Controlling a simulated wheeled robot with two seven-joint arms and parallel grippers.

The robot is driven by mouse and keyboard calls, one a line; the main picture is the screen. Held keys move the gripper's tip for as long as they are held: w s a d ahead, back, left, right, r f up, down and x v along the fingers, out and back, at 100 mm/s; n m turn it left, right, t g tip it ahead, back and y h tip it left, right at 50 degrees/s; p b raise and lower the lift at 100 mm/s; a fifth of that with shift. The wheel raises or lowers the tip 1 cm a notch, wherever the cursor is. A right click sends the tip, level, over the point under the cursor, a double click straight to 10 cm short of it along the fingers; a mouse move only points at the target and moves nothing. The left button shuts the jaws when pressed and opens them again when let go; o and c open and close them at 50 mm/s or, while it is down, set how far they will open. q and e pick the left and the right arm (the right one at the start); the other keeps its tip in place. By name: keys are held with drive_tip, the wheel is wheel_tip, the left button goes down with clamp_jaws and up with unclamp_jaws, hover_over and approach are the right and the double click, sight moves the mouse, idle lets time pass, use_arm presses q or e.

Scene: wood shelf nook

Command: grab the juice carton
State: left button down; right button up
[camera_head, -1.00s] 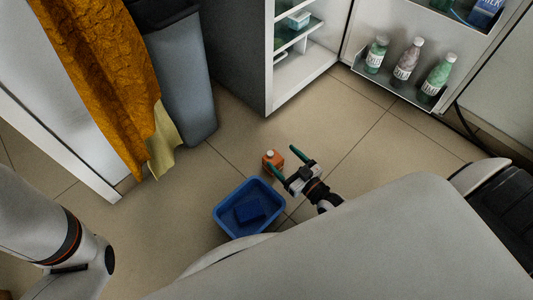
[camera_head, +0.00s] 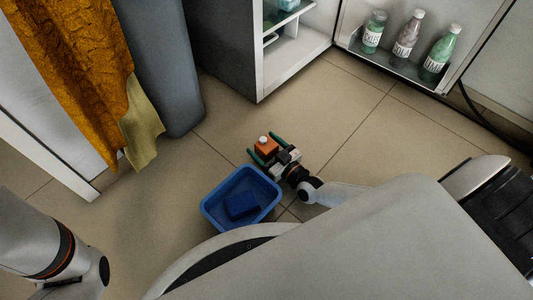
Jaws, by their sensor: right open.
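The juice carton (camera_head: 264,147) is a small orange box with a white cap, standing on the tiled floor just behind a blue bin. My right gripper (camera_head: 265,146) is open, with its two green fingers on either side of the carton. I cannot tell whether either finger touches it. My left arm shows at the lower left, but its gripper is outside the view.
A blue bin (camera_head: 211,213) holding a dark blue block (camera_head: 240,204) stands close in front of the carton. An open fridge (camera_head: 297,60) with bottles (camera_head: 405,38) in its door is behind. A grey bin (camera_head: 168,75) and an orange cloth (camera_head: 75,70) stand left.

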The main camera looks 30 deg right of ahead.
drive_tip(key=shift+w+a, duration=0.15)
drive_tip(key=shift+w, duration=0.4)
drive_tip(key=c, duration=1.2)
drive_tip(key=shift+r, duration=0.1)
